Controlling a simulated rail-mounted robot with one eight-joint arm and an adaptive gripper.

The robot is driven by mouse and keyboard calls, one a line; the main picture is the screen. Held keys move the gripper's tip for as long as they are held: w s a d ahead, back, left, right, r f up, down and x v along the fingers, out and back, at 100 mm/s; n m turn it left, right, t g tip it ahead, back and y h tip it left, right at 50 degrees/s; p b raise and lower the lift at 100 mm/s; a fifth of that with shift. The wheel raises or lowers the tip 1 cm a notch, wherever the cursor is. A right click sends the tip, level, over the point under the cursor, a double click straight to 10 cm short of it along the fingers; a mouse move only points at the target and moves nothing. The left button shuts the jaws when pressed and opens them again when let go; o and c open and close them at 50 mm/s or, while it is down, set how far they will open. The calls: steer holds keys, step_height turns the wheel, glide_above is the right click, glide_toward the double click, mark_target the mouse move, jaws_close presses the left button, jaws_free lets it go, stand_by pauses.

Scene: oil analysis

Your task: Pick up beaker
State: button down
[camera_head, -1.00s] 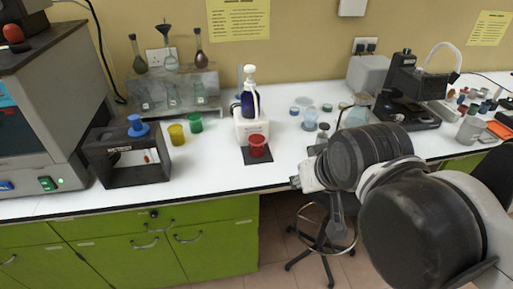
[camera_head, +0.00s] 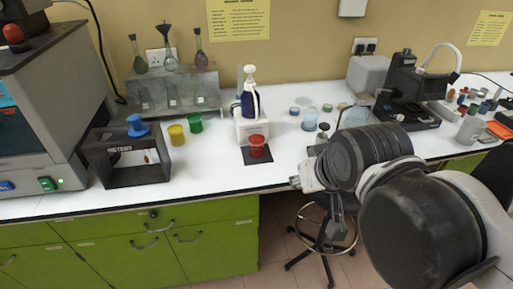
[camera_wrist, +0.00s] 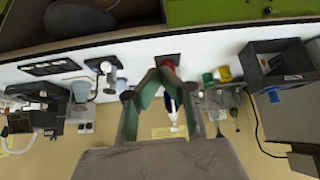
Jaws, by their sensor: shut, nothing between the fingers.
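A red beaker-like cup (camera_head: 257,146) stands on a dark square pad in front of the pump-bottle stand. In the wrist view, the red cup (camera_wrist: 169,62) shows just past my gripper's fingertips (camera_wrist: 161,73). My gripper is shut and empty, and its fingers meet at the tips. A yellow cup (camera_head: 177,134) and a green cup (camera_head: 195,122) stand on the bench to the left. A clear glass vessel (camera_head: 310,119) stands right of the stand. I cannot tell which vessel is the task's beaker. My arm hides part of the bench.
A blue pump bottle (camera_head: 249,100) rises on its white stand. A black frame (camera_head: 126,172) and grey machine (camera_head: 45,110) are at left. A flask rack (camera_head: 200,82) is behind. A microscope (camera_head: 405,90) stands at right. Bare bench (camera_head: 215,165) lies left of the red cup.

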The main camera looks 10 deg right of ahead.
steer(key=c, duration=0.8)
jaws_free()
steer(key=shift+c, duration=0.2)
